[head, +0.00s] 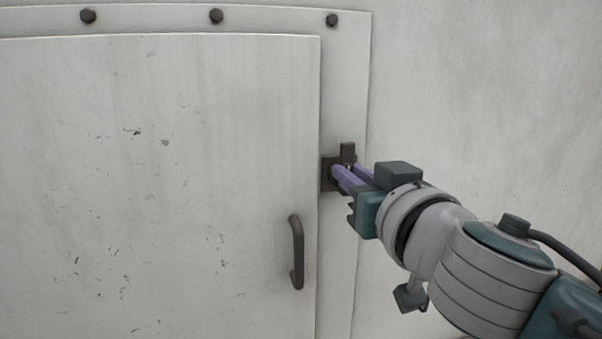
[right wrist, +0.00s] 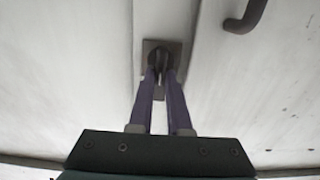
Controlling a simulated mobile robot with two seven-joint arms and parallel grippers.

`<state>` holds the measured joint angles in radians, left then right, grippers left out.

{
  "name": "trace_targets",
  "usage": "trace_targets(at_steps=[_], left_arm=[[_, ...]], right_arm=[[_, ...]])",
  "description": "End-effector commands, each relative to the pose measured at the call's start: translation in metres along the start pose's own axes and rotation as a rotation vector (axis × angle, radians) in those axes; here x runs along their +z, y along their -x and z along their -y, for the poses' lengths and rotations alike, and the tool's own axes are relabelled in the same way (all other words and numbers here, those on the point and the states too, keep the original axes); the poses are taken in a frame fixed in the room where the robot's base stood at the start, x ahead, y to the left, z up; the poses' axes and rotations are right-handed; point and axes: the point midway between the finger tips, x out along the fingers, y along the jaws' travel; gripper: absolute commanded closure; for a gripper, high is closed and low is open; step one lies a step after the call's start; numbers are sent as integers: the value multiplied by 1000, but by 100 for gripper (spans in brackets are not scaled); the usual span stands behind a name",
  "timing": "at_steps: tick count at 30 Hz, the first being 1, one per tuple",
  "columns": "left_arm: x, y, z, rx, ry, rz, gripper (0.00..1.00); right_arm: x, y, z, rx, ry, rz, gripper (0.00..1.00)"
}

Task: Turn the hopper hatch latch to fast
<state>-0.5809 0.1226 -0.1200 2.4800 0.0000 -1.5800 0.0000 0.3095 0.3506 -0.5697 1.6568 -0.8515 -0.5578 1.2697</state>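The hatch latch (head: 347,153) is a small dark handle on a dark square plate (head: 326,174), fixed to the pale frame just right of the hatch door's edge. In the head view its visible end points upward. My right gripper (head: 350,175) reaches in from the right with its two purple fingers at the latch. In the right wrist view the latch plate (right wrist: 175,48) lies straight ahead, and the right gripper's fingertips (right wrist: 161,74) sit on either side of the latch handle, closed on it. The fingers hide part of the handle. My left gripper is not in view.
The pale hatch door (head: 160,180) fills the left of the head view. Its dark pull handle (head: 297,252) stands out below and left of the latch, and also shows in the right wrist view (right wrist: 246,18). Several dark bolts (head: 216,16) line the top frame. The wall at right is bare.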

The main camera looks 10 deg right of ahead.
Motion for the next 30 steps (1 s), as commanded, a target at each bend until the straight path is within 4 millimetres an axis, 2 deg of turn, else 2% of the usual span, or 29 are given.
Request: trace_targets(at_steps=[1,3,20,30], left_arm=[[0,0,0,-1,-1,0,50],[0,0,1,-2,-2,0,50],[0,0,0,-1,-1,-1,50],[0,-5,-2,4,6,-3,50]], right_arm=[[0,0,0,1,0,0,93],[0,0,0,1,0,0,100],[0,0,0,1,15,0,100],[1,0,2,1,181,-1,100]])
